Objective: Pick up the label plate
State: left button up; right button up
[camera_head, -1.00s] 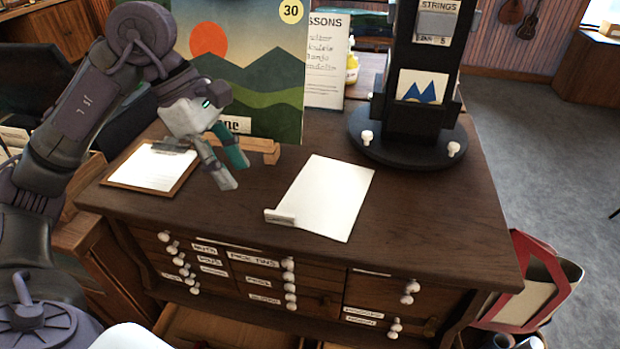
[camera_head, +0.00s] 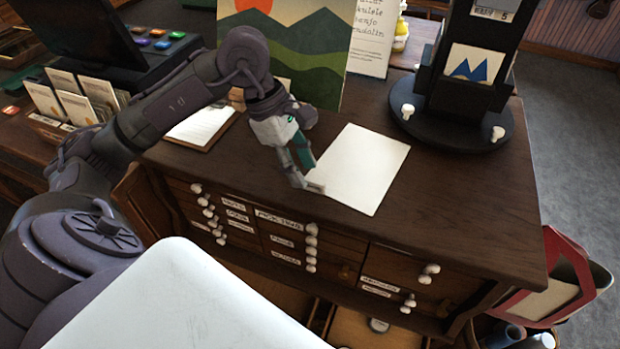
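The label plate (camera_head: 316,188) is a small pale strip at the near left corner of a white sheet on the dark wooden cabinet top. It is partly hidden by my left gripper (camera_head: 302,177), which points down right beside it. One finger of this gripper is grey and the other teal. The fingers look a little apart, with nothing visibly held between them. I cannot tell whether a fingertip touches the plate. My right gripper is out of view.
The white sheet (camera_head: 362,168) lies flat on the cabinet top (camera_head: 450,190). A clipboard (camera_head: 203,124) lies to the left and a landscape picture (camera_head: 330,60) stands behind. A black round-based stand (camera_head: 452,125) is at the back right. The front right top is clear.

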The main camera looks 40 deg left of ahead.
aim_at(308, 179)
pick_arm(q)
jog(key=shift+p+x, duration=0.3)
jog(key=shift+x, duration=1.25)
jog(key=shift+w+a, duration=0.1)
grip_shut()
